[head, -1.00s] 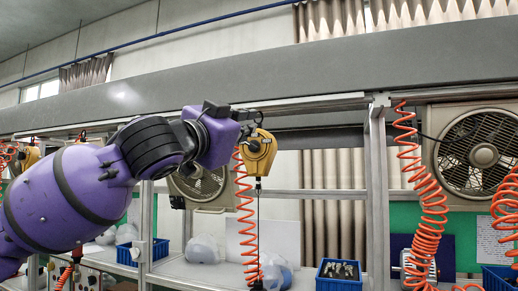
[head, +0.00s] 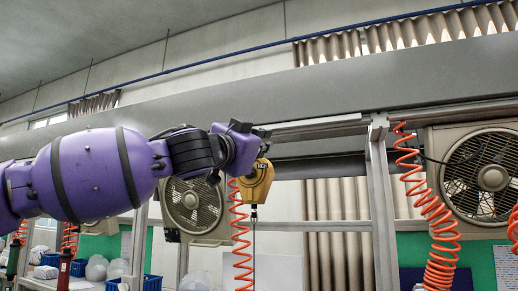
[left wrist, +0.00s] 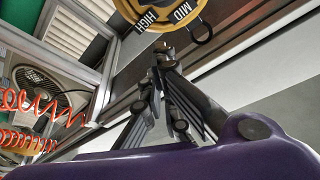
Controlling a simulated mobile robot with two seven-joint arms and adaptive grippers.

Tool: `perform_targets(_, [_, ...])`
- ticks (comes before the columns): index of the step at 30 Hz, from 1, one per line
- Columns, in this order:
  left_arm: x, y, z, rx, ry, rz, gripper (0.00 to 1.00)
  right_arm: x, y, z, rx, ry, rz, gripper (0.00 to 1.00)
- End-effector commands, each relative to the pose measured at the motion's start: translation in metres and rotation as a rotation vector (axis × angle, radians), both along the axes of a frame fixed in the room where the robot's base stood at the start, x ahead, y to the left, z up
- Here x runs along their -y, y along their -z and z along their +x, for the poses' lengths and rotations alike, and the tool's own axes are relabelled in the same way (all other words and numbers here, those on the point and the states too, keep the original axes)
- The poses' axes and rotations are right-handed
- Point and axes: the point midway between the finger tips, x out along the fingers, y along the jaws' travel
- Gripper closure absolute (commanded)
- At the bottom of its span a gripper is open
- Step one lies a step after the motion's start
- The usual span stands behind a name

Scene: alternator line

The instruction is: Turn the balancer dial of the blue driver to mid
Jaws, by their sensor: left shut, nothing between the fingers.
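The yellow balancer (head: 257,183) hangs from the overhead rail in the head view, with a cord running down from it. The blue driver is not visible. In the left wrist view the balancer's round yellow dial (left wrist: 152,22) shows at the top edge, with the words HIGH and MID on a black band; the rest is cut off. My left gripper (left wrist: 163,48) is shut and empty, its fingertips just below the dial's lower rim in that view; I cannot tell whether they touch. In the head view my purple wrist is beside and above the balancer, hiding its top. My right gripper is not in view.
An orange coiled hose (head: 240,235) hangs just left of the balancer's cord. Another orange hose (head: 432,215) hangs at the right. A metal post (head: 381,205) stands right of the balancer. Fans (head: 478,178) and the overhead beam (head: 330,90) lie behind.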

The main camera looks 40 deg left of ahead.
Motion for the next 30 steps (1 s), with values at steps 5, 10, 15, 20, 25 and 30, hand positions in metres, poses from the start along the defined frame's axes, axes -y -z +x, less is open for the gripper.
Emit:
perform_targets(5, [-0.011,0.013,-0.007,0.005,0.001,-0.007,1.0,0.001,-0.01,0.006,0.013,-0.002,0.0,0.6])
perform_targets(10, [-0.017,0.024,-0.008,0.003,0.001,-0.007,1.0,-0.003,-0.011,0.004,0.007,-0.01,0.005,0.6])
perform_targets(15, [-0.018,0.028,-0.007,0.003,0.001,-0.004,1.0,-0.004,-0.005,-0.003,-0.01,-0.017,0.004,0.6])
perform_targets(20, [-0.018,0.029,-0.007,0.001,0.0,-0.004,1.0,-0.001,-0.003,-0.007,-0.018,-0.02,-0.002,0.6])
perform_targets(25, [-0.018,0.03,-0.005,-0.001,-0.001,0.001,1.0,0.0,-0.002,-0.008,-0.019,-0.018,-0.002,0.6])
perform_targets(30, [-0.017,0.034,0.006,-0.012,-0.001,0.034,1.0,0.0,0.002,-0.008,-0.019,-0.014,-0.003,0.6])
